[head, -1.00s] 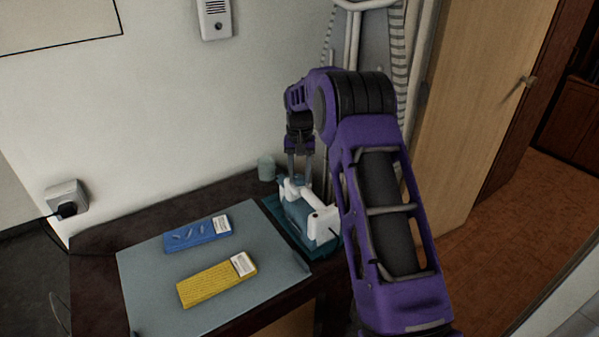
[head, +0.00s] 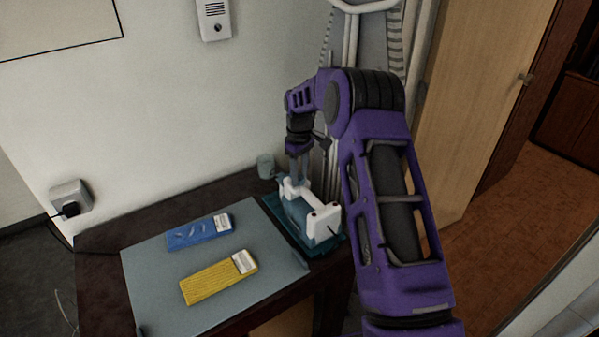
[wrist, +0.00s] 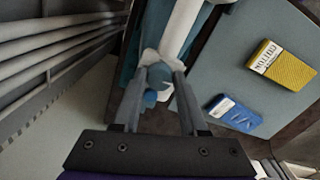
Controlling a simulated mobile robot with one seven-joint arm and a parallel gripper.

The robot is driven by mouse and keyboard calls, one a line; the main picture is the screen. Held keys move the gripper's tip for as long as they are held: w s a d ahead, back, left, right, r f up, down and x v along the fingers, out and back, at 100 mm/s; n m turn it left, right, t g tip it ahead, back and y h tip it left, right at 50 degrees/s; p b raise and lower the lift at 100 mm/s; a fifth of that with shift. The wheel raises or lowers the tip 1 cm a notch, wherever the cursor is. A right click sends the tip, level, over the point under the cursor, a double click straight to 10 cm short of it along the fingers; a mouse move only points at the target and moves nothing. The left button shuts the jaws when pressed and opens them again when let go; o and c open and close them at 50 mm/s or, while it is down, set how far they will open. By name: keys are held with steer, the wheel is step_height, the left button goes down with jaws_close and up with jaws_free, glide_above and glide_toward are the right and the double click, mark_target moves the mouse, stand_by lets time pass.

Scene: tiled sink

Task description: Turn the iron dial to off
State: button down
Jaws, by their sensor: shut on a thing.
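The iron (head: 297,212) stands on a teal tray (head: 272,206) at the right end of the dark table, its white handle (head: 307,197) on top. My gripper (head: 297,178) reaches down onto the iron's far end. In the wrist view my gripper's fingers (wrist: 160,88) close around a small blue round dial (wrist: 158,75) on the iron's white body (wrist: 180,30). The dial's marking cannot be read. In the head view the dial is hidden by the fingers.
A grey-blue mat (head: 150,290) carries a blue packet (head: 198,232) and a yellow packet (head: 218,277). A small pale cup (head: 265,166) stands against the wall behind the iron. A white ladder-like rack (head: 350,40) stands close behind my arm.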

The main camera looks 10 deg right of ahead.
mark_target(300, 177)
steer(key=n, duration=0.3)
steer(key=shift+r+n+p, duration=0.1)
steer(key=shift+n+p, duration=0.2)
steer(key=shift+w+n+p, duration=0.15)
steer(key=shift+n+p, duration=0.2)
steer(key=shift+n, duration=1.95)
steer(key=shift+c, duration=2.2)
jaws_free()
step_height(300, 177, up, 17)
steer(key=shift+r, duration=0.15)
